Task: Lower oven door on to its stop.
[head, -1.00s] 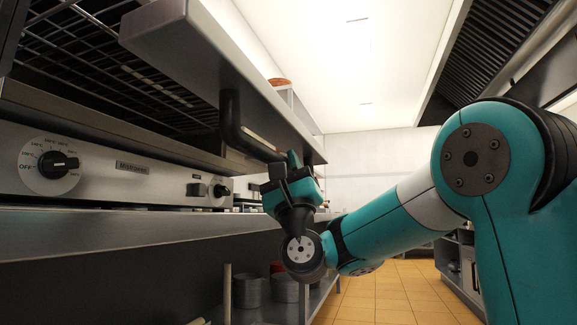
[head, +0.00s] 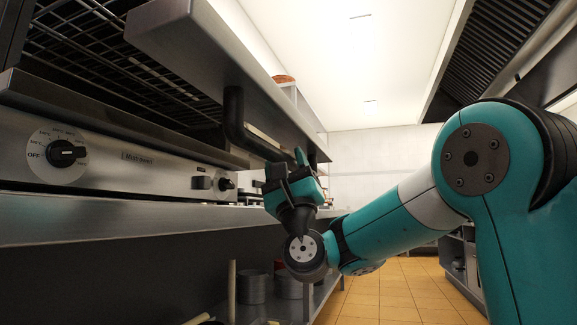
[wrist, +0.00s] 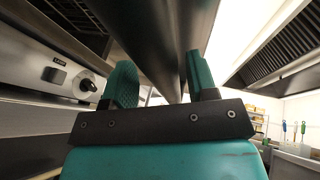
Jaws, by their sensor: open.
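The oven door (head: 190,42) is a thick grey metal slab at the upper left of the head view. It juts out from the grill, and the wire racks show behind and below it. Its black bar handle (head: 236,122) runs along it toward my gripper (head: 286,164). My gripper is open at the far end of the handle, its fingers pointing up. In the wrist view a dark long part (wrist: 160,45) of the door or handle passes behind and between the two teal fingers. Whether either finger touches it cannot be told.
The control panel (head: 130,170) with a black knob (head: 66,153) lies below the racks. A steel counter ledge (head: 130,220) runs under it. Pots (head: 252,287) stand on a lower shelf. The tiled floor (head: 385,290) to the right is clear.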

